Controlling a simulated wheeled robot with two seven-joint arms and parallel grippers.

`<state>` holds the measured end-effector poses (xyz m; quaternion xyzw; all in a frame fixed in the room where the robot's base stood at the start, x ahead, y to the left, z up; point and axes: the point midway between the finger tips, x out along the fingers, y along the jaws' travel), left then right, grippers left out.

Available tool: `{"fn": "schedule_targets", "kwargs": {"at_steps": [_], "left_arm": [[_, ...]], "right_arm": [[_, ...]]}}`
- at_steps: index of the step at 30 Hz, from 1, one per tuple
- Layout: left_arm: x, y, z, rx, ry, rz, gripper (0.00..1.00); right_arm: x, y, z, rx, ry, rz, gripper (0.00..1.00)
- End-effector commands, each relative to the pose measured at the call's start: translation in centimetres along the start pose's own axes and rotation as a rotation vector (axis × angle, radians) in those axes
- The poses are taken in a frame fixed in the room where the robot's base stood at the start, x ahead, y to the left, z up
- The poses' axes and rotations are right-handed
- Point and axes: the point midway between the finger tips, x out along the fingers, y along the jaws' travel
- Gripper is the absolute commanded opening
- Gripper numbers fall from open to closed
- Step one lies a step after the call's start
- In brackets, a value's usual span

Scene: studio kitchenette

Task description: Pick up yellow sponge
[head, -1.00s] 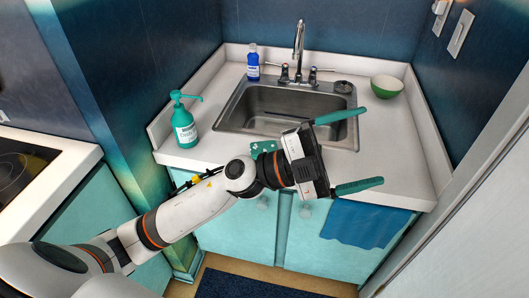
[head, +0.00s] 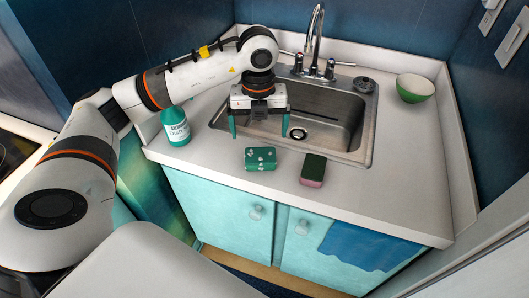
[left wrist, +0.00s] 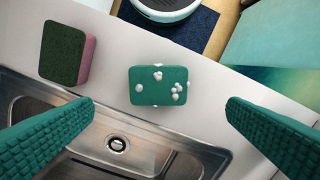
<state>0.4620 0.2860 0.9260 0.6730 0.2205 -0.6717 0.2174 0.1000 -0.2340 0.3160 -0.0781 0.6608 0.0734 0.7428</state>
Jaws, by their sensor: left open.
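No plainly yellow sponge shows. A teal block, likely a sponge, with white foam-like blobs (head: 260,159) lies flat on the counter in front of the sink; in the left wrist view it (left wrist: 158,88) is centred ahead of the fingers. A pink sponge with a dark green top (head: 313,170) lies to its right, and at upper left in the wrist view (left wrist: 68,52). My left gripper (head: 259,131) points down over the front left of the sink, open and empty, with teal fingers spread wider than the teal block. My right gripper is not in view.
The steel sink (head: 335,118) with its faucet (head: 315,40) lies behind the sponges. A teal soap bottle (head: 177,128) stands left, partly behind my arm. A green bowl (head: 415,88) is at the back right. A blue towel (head: 365,245) hangs in front.

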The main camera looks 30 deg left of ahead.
Motion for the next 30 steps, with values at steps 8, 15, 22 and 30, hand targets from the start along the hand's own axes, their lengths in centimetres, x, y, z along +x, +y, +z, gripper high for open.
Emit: {"fn": "schedule_targets", "kwargs": {"at_steps": [8, 15, 22, 30], "left_arm": [[3.9, 0.1, 0.1, 0.001, -0.002, 0.002, 0.96], [6.3, 0.1, 0.3, 0.003, -0.005, 0.0, 0.96], [9.1, 0.2, 0.3, 0.003, -0.003, 0.003, 0.96], [9.3, 0.2, 0.3, 0.003, -0.002, 0.004, 0.93]], "right_arm": [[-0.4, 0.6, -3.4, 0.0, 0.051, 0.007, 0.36], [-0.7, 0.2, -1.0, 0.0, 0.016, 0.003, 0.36], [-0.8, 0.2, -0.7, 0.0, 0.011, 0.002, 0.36], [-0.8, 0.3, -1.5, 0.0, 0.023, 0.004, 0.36]]}}
